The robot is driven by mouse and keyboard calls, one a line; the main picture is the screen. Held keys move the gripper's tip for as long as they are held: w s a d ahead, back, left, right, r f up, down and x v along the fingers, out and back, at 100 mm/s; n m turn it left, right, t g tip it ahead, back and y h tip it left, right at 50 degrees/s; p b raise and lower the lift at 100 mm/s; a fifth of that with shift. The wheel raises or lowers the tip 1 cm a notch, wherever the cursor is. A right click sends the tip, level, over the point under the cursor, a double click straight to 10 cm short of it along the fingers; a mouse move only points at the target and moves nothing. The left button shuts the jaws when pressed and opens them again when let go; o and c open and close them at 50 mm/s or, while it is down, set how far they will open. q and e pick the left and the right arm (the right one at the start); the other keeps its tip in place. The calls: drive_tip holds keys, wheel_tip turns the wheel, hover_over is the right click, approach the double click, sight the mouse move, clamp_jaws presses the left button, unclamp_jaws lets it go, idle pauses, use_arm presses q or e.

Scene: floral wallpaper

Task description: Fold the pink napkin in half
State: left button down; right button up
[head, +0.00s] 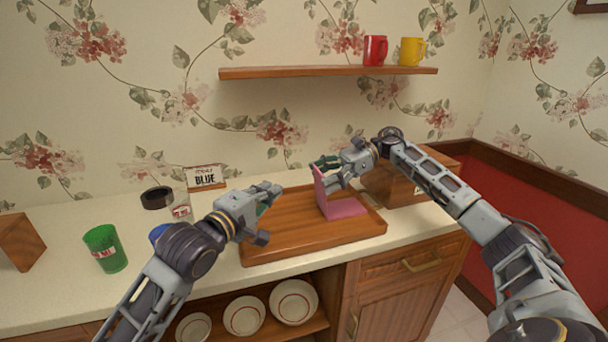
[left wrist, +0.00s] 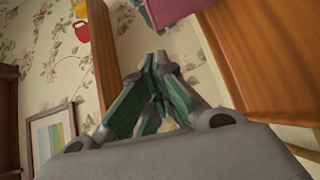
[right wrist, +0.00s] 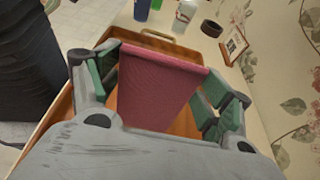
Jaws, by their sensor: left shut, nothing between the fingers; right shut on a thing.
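The pink napkin (head: 346,208) lies partly on the wooden tray (head: 275,240), toward its right side. Its left part is raised upright toward my right gripper (head: 328,172). My right gripper is shut on this raised part, a little above the tray. In the right wrist view the napkin (right wrist: 158,88) stretches between the fingers, with wood around it. My left gripper (head: 272,192) is shut and empty above the tray's left side, apart from the napkin. In the left wrist view its closed fingers (left wrist: 155,100) show, with a piece of the napkin (left wrist: 172,10) at the top.
A wooden box (head: 392,186) stands right behind the tray. A sign (head: 205,177), a dark ring (head: 157,198), a white cup (head: 181,211), a green cup (head: 105,249) and a wooden block (head: 20,241) stand to the left. A shelf (head: 300,72) holds mugs above.

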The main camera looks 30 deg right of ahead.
use_arm(q)
drive_tip(key=shift+w+d, duration=0.1)
idle(0.3)
approach(315, 168)
drive_tip(key=shift+w+a+x, duration=0.3)
drive_tip(key=shift+w+x, duration=0.2)
drive_tip(key=shift+x, duration=2.25)
drive_tip(key=shift+f, duration=0.15)
drive_tip(key=shift+s+d, duration=0.1)
drive_tip(key=shift+d, duration=0.1)
drive_tip(key=shift+s+d, duration=0.2)
drive_tip(key=shift+d, duration=0.5)
use_arm(e)
drive_tip(key=shift+a, duration=0.1)
drive_tip(key=o, duration=0.7)
use_arm(q)
drive_tip(key=shift+w, duration=0.1)
